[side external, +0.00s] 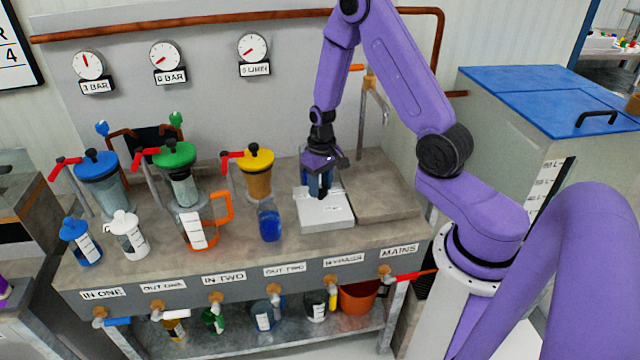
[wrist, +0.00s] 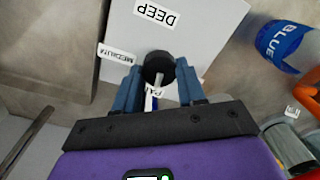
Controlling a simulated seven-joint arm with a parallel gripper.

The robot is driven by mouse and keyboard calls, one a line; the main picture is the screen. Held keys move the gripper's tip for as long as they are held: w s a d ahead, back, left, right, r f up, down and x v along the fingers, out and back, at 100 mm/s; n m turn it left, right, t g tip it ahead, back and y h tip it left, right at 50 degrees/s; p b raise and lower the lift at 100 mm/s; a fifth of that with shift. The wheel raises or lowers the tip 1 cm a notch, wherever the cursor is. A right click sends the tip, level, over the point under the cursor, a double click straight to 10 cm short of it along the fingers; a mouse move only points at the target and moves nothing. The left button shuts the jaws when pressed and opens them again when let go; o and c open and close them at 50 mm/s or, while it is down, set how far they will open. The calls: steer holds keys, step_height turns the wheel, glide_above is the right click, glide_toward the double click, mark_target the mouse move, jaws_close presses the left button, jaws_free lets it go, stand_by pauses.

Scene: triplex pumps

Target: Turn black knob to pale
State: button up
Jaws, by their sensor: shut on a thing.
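The black knob (wrist: 158,66) stands on a white box (wrist: 205,35) in the wrist view. Its pale pointer bar appears to aim toward the gripper side, at a partly hidden label starting "PA" (wrist: 153,91). The DEEP label (wrist: 156,14) is on the opposite side of the knob, and the MEDIUM label (wrist: 117,54) is to its left. My gripper (wrist: 159,78) has its blue fingers shut on the knob's two sides. In the side external view my gripper (side external: 323,192) points down over the white box (side external: 328,214) and hides most of the knob.
A jar of blue liquid (side external: 270,222) stands just left of the box. Containers with yellow (side external: 256,160), green (side external: 175,155) and blue (side external: 97,165) lids stand further left.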

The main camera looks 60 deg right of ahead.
mark_target(322, 186)
steer(key=shift+s+m, duration=0.1)
steer(key=shift+m, duration=0.3)
steer(key=o, duration=1.1)
steer(key=shift+c, duration=0.2)
step_height(322, 186, up, 18)
steer(key=shift+d+f, duration=0.25)
steer(key=shift+d, duration=0.05)
